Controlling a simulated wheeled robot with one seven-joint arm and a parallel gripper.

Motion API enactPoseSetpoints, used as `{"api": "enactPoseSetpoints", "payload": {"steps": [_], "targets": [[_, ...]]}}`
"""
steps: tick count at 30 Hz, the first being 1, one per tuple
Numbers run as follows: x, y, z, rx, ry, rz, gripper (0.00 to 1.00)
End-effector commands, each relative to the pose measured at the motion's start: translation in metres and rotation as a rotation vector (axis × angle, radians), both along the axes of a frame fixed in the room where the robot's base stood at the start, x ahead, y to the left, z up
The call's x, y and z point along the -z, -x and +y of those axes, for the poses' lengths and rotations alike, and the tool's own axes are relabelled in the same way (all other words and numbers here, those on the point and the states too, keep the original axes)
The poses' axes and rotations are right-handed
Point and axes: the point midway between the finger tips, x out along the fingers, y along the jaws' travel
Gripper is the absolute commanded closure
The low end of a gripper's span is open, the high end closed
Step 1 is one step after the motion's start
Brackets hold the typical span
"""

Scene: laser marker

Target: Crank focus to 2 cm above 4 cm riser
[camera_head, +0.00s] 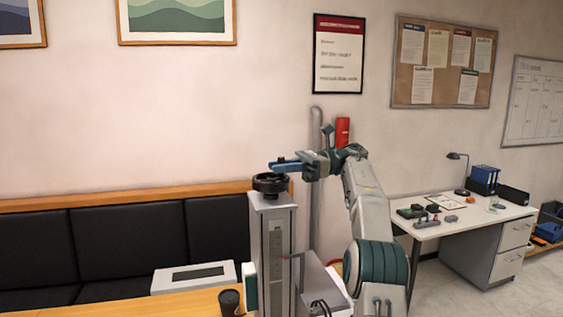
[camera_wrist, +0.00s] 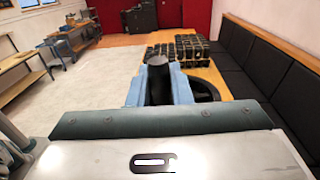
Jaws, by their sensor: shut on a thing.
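The laser marker's grey column (camera_head: 285,235) stands upright in front of me, with a dark scale strip on its face. A black handwheel (camera_head: 270,183) sits on its top; its rim also shows in the wrist view (camera_wrist: 207,90). My gripper (camera_head: 285,163) reaches over the wheel from the right with its blue fingers. In the wrist view my gripper (camera_wrist: 158,92) is shut on the wheel's upright black crank knob (camera_wrist: 158,76), a finger on each side. The scale reading is too small to make out. I cannot make out the 4 cm riser.
A wooden table (camera_head: 185,303) bears a dark cup (camera_head: 230,301) and a white box (camera_head: 193,278) left of the column. A black padded bench (camera_head: 130,245) runs along the wall. A desk (camera_head: 470,222) with small items stands at the right.

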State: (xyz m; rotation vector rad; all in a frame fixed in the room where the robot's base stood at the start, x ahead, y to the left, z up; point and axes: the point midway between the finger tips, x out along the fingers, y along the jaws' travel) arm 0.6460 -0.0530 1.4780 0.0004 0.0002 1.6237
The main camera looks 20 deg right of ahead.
Motion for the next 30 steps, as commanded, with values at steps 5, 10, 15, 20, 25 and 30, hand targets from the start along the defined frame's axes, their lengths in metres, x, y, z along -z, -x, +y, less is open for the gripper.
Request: {"api": "enactPoseSetpoints", "payload": {"steps": [5,10,15,20,25,30], "targets": [[-0.0025,-0.001,0.0001,-0.023,-0.002,-0.003,1.0],[-0.0024,-0.001,0.0002,-0.034,-0.003,-0.004,1.0],[-0.0023,-0.0009,0.0003,-0.036,-0.002,-0.004,1.0],[-0.0023,-0.001,0.0005,-0.035,-0.002,-0.004,1.0],[-0.0021,-0.001,0.0003,-0.035,-0.002,-0.003,0.62],[-0.0013,-0.0009,-0.0009,-0.034,-0.001,-0.002,0.62]]}}
